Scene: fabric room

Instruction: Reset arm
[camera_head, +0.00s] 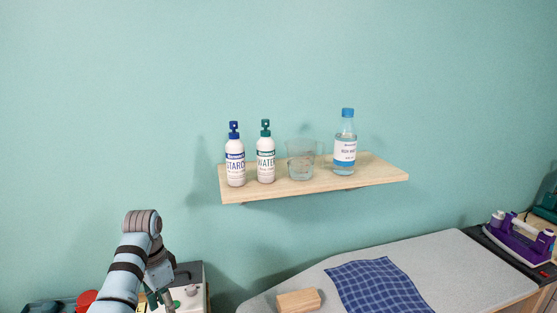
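My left arm rises from the lower left, and its gripper (156,298) points down near the bottom edge. The gripper is small, dark and partly hidden by the arm, so I cannot tell whether it is open or shut. It hangs in front of a pale box-like unit (190,299), and I cannot tell whether it touches it. My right arm and gripper are not in view.
A wooden wall shelf (385,174) holds a starch bottle (235,164), a water bottle (265,160), a clear glass (301,160) and a blue-capped bottle (345,146). The ironing board (440,264) bears a checked cloth (378,286) and wooden block (298,300). A purple iron (518,238) stands right.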

